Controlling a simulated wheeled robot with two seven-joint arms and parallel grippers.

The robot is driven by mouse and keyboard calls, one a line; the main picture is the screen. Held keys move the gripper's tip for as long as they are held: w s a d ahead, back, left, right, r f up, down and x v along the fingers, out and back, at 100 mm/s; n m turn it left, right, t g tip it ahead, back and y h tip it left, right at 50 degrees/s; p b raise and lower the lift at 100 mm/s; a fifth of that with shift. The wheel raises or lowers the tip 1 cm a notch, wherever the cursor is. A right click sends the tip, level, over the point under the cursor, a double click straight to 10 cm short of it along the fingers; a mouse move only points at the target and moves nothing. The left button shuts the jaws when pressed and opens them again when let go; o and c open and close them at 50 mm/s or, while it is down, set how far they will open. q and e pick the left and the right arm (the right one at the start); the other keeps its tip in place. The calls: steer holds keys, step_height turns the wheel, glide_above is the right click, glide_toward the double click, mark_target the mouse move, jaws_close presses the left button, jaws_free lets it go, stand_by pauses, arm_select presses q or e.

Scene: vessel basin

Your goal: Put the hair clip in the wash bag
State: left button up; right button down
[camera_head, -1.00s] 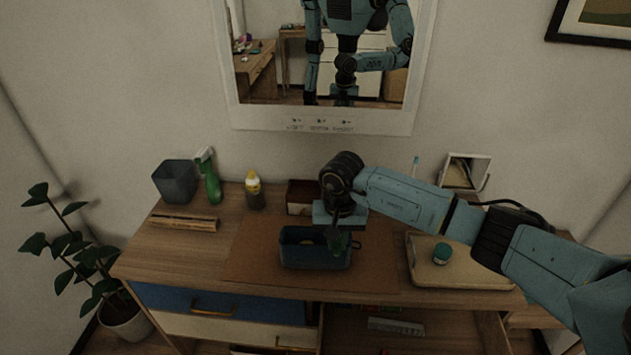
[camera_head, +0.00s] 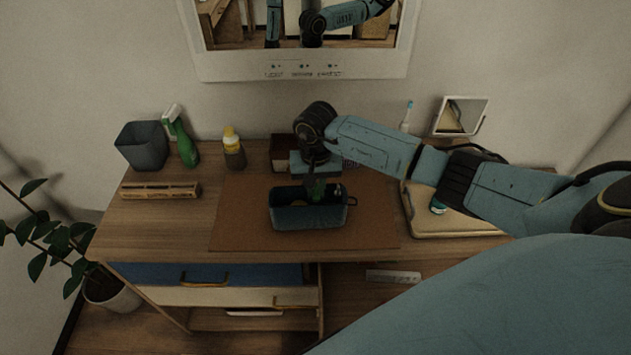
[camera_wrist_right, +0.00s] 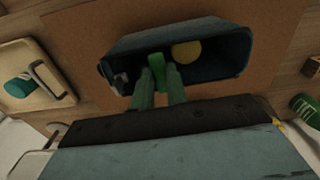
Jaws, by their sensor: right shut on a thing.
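The wash bag (camera_head: 308,219) is a dark blue open box-shaped pouch on the brown mat. It also shows in the right wrist view (camera_wrist_right: 125,48), open toward the camera. My right gripper (camera_head: 316,186) points down into the bag's opening. In the right wrist view its fingers (camera_wrist_right: 158,82) are shut on a bright green piece, which I take to be the hair clip (camera_wrist_right: 156,63). The clip is at or inside the bag's mouth; I cannot tell if it touches the bottom. A round yellow thing (camera_wrist_right: 187,52) lies in the bag. My left gripper is not in view.
A beige tray (camera_head: 455,226) with a teal-lidded jar (camera_head: 438,206) stands to the right, partly behind my arm. The brown mat (camera_head: 240,226) is clear left of the bag.

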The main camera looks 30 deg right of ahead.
mark_target(315, 191)
steer(key=shift+w+f, duration=0.1)
steer(key=shift+f, duration=0.05)
steer(key=c, duration=1.3)
jaws_free()
step_height(315, 191, up, 13)
steer(key=shift+r+b, duration=0.2)
steer(key=shift+b, duration=0.75)
steer(key=shift+f, duration=0.1)
